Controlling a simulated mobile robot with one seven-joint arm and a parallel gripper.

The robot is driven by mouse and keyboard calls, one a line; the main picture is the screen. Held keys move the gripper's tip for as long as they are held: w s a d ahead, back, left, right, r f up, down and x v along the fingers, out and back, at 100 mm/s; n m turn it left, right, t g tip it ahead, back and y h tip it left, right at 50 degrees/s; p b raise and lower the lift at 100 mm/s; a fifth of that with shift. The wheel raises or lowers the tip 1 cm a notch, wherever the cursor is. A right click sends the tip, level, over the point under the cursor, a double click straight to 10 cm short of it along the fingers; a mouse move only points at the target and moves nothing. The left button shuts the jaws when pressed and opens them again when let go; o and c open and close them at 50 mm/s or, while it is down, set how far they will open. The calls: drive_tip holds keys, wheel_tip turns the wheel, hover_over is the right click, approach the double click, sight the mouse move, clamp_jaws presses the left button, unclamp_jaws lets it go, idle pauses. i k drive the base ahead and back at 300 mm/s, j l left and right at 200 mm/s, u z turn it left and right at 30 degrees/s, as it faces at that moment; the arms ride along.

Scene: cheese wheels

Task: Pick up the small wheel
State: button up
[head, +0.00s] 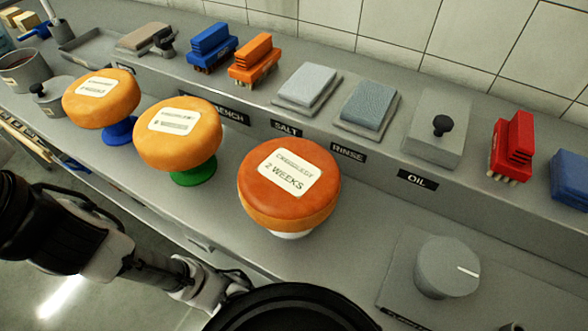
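Three cheese wheels stand on short pedestals along the grey bench. The left wheel (101,98) is orange-yellow, on a blue pedestal (119,131), and looks smallest, though it is also farthest. The middle wheel (178,133) is similar, on a green pedestal (193,173). The right wheel (289,183) has a darker red-orange top, a label with "2 WEEKS" and a pale pedestal (291,235). My arm reaches in at the lower left, and its far end, my gripper (207,293), is low in front of the bench, apart from all wheels. Its fingers cannot be made out.
A raised ledge behind the wheels holds blue (212,46), orange (255,60) and red (512,146) brushes, and pads (307,84) by SALT and RINSE labels. Pots (25,70) stand at the left. Bench between right wheel and knob is clear.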

sight(288, 185)
drive_tip(key=k, duration=0.2)
drive_tip(key=k+l+z, duration=0.1)
drive_tip(key=k+z, duration=0.4)
drive_tip(key=z, duration=1.35)
drive_tip(key=k+j+z, duration=0.2)
drive_tip(key=k+j, duration=0.75)
drive_tip(key=k, duration=0.15)
